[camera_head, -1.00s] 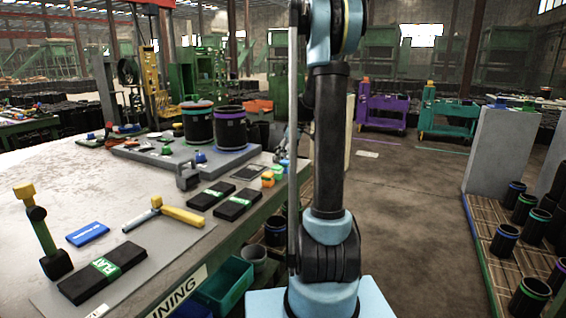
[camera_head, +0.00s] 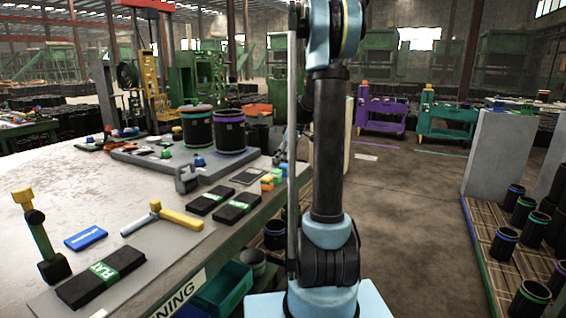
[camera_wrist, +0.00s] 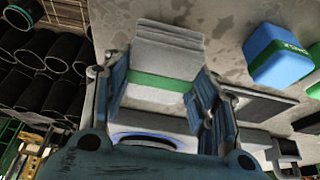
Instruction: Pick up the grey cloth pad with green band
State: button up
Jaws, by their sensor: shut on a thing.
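The grey cloth pad (camera_wrist: 157,55) with its green band (camera_wrist: 162,82) shows in the wrist view, between the two blue fingers of my gripper (camera_wrist: 158,92). My gripper is shut on the pad, with one finger along each side near the band. Part of the pad's lower end is hidden by the gripper. In the head view my arm stands upright, and neither my gripper nor this pad can be made out there.
In the wrist view a blue and green block (camera_wrist: 277,58) lies right of the pad, and black sleeves (camera_wrist: 32,75) stand at left. The head view shows a workbench (camera_head: 130,190) with a hammer (camera_head: 165,215), black pads (camera_head: 102,275) and black drums (camera_head: 229,132).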

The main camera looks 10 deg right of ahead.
notch_tip(320, 180, up, 10)
dwell(0.4)
jog(key=shift+f, duration=0.1)
